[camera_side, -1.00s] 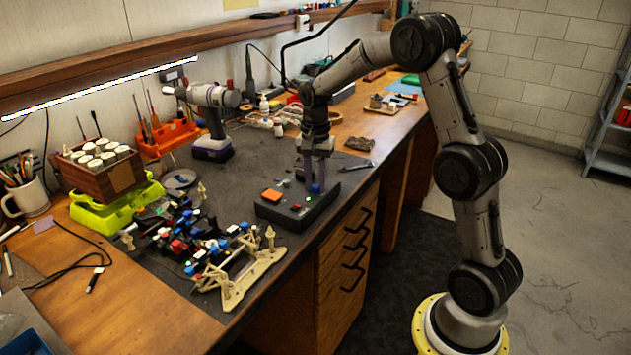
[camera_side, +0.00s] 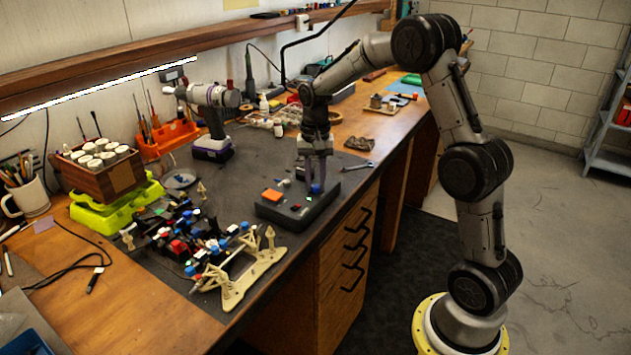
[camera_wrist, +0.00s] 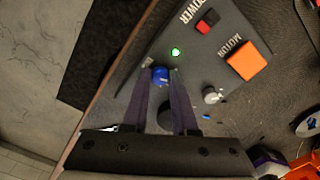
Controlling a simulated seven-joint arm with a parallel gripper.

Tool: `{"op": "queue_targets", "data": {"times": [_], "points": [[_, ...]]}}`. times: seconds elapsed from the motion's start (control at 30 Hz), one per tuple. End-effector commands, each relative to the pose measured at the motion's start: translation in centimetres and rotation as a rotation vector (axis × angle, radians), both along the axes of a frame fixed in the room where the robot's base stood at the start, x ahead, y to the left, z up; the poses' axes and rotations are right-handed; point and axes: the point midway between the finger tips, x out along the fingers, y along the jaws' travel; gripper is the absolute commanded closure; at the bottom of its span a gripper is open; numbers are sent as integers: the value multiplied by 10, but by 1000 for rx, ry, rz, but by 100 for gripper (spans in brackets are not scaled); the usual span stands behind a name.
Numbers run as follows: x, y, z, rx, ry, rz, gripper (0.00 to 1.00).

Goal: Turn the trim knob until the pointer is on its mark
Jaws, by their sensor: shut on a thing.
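A black control box (camera_side: 275,212) sits on the dark bench mat, and its sloped panel (camera_wrist: 205,62) fills much of the wrist view. A small blue knob (camera_wrist: 160,77) stands on the panel beside a lit green light (camera_wrist: 176,51). My gripper (camera_wrist: 163,74) points down at the box, with its two purple-grey fingers shut on the blue knob. In the side view, my gripper (camera_side: 316,183) is at the box's right end. A grey-white knob (camera_wrist: 210,95) stands apart from the fingers. I cannot make out a pointer or its mark.
The panel also has an orange button (camera_wrist: 249,60) marked MOTOR and a red switch (camera_wrist: 207,21) by POWER. A wrench (camera_side: 358,167) and a drill (camera_side: 212,120) are nearby. The bench's front edge is close.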

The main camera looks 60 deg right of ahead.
Motion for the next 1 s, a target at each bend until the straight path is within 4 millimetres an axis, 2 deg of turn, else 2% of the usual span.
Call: {"op": "queue_targets", "data": {"times": [0.2, 0.5, 1.0], "points": [[0, 0, 1, 0, -1, 168, 100], [0, 0, 1, -1, -2, 331, 100], [0, 0, 1, -1, -2, 395, 100]]}}
